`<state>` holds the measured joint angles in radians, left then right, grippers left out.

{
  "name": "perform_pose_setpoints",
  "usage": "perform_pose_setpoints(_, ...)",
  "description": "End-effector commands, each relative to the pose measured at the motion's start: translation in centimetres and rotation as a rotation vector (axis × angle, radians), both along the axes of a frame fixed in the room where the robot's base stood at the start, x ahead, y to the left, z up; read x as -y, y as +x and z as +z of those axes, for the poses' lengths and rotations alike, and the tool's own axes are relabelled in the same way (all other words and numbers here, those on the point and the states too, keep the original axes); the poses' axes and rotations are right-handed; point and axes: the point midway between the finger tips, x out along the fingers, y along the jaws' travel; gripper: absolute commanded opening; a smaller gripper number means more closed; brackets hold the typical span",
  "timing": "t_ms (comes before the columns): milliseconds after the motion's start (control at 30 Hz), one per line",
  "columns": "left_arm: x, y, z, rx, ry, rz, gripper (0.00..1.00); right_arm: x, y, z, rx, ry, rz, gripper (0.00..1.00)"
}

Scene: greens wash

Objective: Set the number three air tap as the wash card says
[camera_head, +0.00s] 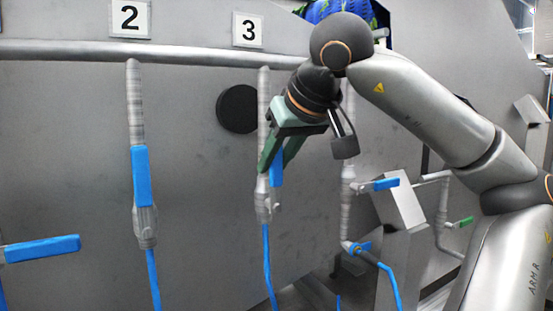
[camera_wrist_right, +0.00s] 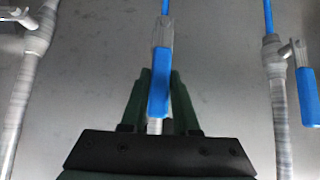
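The number three air tap (camera_head: 263,205) sits on the vertical grey pipe below the "3" plate (camera_head: 248,31). Its blue handle (camera_head: 277,172) lies along the pipe, pointing up in the head view. My right gripper (camera_head: 275,168) is at this handle, with its green fingers pointing down. In the right wrist view, the blue handle (camera_wrist_right: 159,85) lies between the fingers of the gripper (camera_wrist_right: 160,75), one on each side. The fingers look spread around it with narrow gaps; contact is hard to tell. My left gripper is out of view, and I see no wash card.
The number two tap (camera_head: 144,215) has its blue handle along its pipe. A blue handle at far left (camera_head: 42,249) points sideways. Another tap on the right has a sideways blue handle (camera_head: 386,184). A round black disc (camera_head: 238,109) is on the grey panel near my gripper.

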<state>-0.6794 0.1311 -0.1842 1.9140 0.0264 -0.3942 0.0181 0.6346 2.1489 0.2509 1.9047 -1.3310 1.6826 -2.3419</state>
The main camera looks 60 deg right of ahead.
Motion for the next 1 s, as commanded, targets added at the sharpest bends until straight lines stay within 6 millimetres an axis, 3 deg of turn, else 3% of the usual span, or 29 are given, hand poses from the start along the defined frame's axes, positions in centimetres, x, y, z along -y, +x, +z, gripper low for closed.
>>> perform_pose_setpoints(33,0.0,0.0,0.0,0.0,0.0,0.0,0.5,0.0,0.0,0.0,0.0,-0.001,0.001,0.35)
perform_pose_setpoints(233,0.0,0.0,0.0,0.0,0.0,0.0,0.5,0.0,0.0,0.0,0.0,0.001,-0.001,0.57)
perform_pose_setpoints(567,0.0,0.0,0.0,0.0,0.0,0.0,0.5,-0.1,-0.2,0.3,0.001,0.002,-0.004,0.57)
perform_pose_setpoints(1000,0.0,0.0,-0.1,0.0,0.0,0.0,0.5,-3.3,-5.3,6.3,0.003,0.0,-0.004,0.57)
